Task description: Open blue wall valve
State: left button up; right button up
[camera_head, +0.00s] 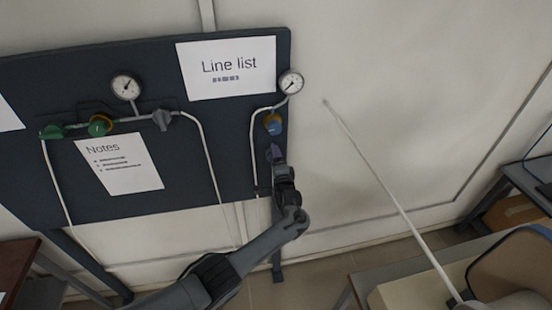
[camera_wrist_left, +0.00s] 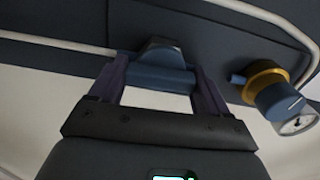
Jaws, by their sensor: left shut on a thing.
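The blue wall valve (camera_wrist_left: 160,78) is a blue bar-like handle with a dark grey wedge-shaped part behind it, low on the dark board. My left gripper (camera_wrist_left: 161,84) has one purple finger at each end of the handle and is shut on it. In the head view my left gripper (camera_head: 277,152) reaches up to the board's right edge and hides the valve there. A blue knob with a yellow ring (camera_head: 273,124) sits just above the gripper; it also shows to the right in the wrist view (camera_wrist_left: 275,92). My right gripper is not in view.
The dark board (camera_head: 215,140) carries a pressure gauge (camera_head: 291,81) above the knob, white pipes, a "Line list" sheet (camera_head: 228,68) and green valves (camera_head: 52,131) at left. A thin white rod (camera_head: 385,190) slants across the right side. A desk (camera_head: 520,180) stands at far right.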

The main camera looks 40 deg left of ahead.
pick_arm(q)
jog(key=shift+m, duration=0.3)
jog(key=o, duration=1)
jog(key=shift+c, duration=0.2)
jog(key=shift+s+d, duration=0.1)
jog(key=shift+d, duration=0.05)
jog(key=p+v, duration=0.1)
jog(key=v, duration=0.9)
jog(key=shift+s+d+p, duration=0.2)
jog(key=shift+p, duration=0.1)
